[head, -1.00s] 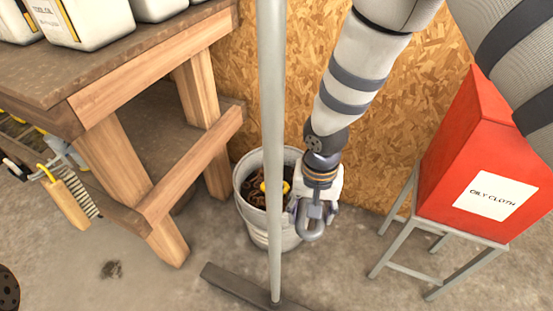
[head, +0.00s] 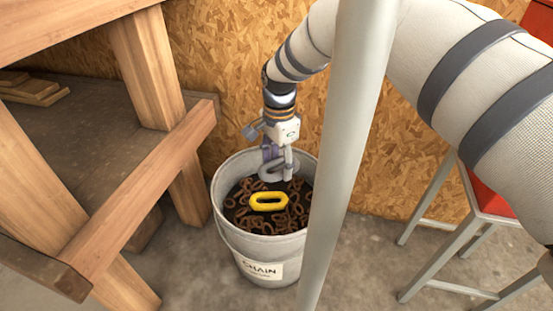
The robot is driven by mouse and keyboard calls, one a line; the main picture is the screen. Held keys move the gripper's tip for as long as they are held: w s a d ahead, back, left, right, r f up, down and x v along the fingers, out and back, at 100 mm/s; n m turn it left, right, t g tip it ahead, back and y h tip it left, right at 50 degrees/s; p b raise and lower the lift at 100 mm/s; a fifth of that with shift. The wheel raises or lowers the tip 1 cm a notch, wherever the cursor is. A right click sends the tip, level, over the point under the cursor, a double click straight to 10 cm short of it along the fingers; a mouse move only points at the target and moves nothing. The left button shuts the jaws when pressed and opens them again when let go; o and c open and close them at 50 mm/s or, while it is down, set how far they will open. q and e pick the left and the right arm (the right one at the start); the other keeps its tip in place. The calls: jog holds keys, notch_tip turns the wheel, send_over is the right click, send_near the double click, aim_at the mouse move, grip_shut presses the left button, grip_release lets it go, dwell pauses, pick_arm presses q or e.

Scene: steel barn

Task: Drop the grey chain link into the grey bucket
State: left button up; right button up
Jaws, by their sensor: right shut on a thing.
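The grey bucket (head: 260,247) stands on the floor with a "CHAIN" label on its front. Inside it lie many rusty brown chain links and one yellow link (head: 268,201). My right gripper (head: 274,158) reaches down over the back part of the bucket's opening. It is shut on the grey chain link (head: 270,173), which appears over the brown links near the rear rim. I cannot tell whether the grey link touches the links below it. My left gripper is not in view.
A grey upright pole (head: 345,150) stands just right of the bucket and hides part of its rim. A wooden workbench (head: 150,190) is close on the left. A red box on a grey metal stand (head: 470,215) is at the right. The chipboard wall (head: 220,60) is behind.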

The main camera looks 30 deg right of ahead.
notch_tip(320, 180, down, 4)
jog(key=shift+b, duration=0.7)
jog(key=shift+r, duration=0.1)
jog(key=o, duration=1.4)
jog(key=shift+c, duration=0.2)
notch_tip(320, 180, up, 12)
send_over(279, 174)
jog(key=w+d, duration=0.2)
jog(key=w, duration=0.1)
jog(key=shift+s+a, duration=0.25)
